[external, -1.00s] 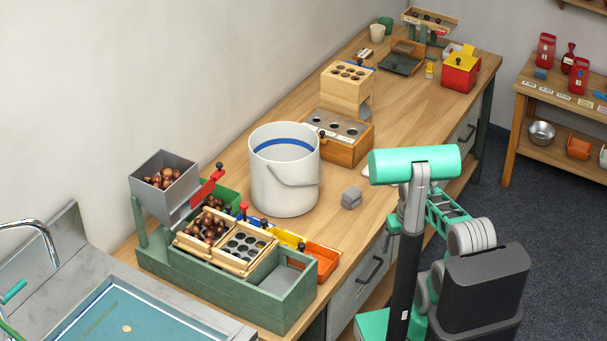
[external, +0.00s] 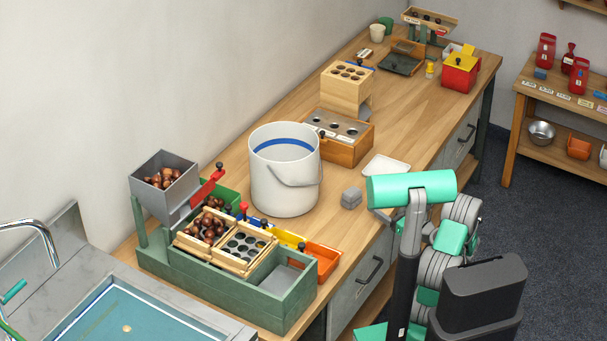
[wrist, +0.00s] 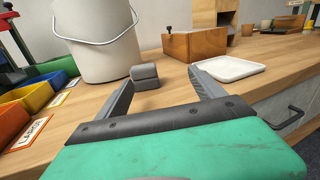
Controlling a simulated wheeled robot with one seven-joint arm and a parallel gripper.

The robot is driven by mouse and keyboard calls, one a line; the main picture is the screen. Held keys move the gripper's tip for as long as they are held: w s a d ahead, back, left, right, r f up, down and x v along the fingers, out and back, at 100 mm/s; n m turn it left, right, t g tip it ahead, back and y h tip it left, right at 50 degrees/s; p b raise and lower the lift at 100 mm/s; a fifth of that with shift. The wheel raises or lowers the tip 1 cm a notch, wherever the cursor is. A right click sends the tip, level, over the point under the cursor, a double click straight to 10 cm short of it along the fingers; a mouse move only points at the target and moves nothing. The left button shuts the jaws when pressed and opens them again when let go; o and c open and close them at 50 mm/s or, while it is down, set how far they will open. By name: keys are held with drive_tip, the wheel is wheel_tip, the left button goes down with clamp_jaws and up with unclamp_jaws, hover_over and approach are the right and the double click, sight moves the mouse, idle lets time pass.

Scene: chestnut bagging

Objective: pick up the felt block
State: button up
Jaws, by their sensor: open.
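The felt block appears to be the small grey block (external: 351,197) on the wooden bench, right of the white bucket. In the wrist view the grey block (wrist: 144,76) lies ahead, close to the left fingertip and within the span between the fingers. My gripper (wrist: 161,77) is open and empty, its two grey fingers spread and pointing toward the block. I cannot tell whether the left finger touches the block. In the external view the fingers are mostly hidden by my green arm link.
The white bucket (external: 284,185) stands left of the block. A white tray (external: 386,166) lies to the right, near the right finger in the wrist view. A wooden box (external: 345,150) is behind. Coloured bins (external: 322,258) sit front left. The bench's front edge is close.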

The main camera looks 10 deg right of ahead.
sight(348, 189)
drive_tip(key=a, duration=0.1)
drive_tip(key=a+y, duration=0.1)
drive_tip(key=a+g, duration=0.1)
drive_tip(key=shift+w+a+f+y, duration=0.25)
drive_tip(key=shift+a+f+y, duration=0.1)
drive_tip(key=shift+y, duration=0.05)
drive_tip(key=b+x, duration=0.1)
drive_tip(key=x, duration=0.4)
drive_tip(key=b+x, duration=0.2)
drive_tip(key=x, duration=0.4)
drive_tip(key=shift+r, duration=0.2)
drive_tip(key=c, duration=1.5)
drive_tip(key=shift+r, duration=0.15)
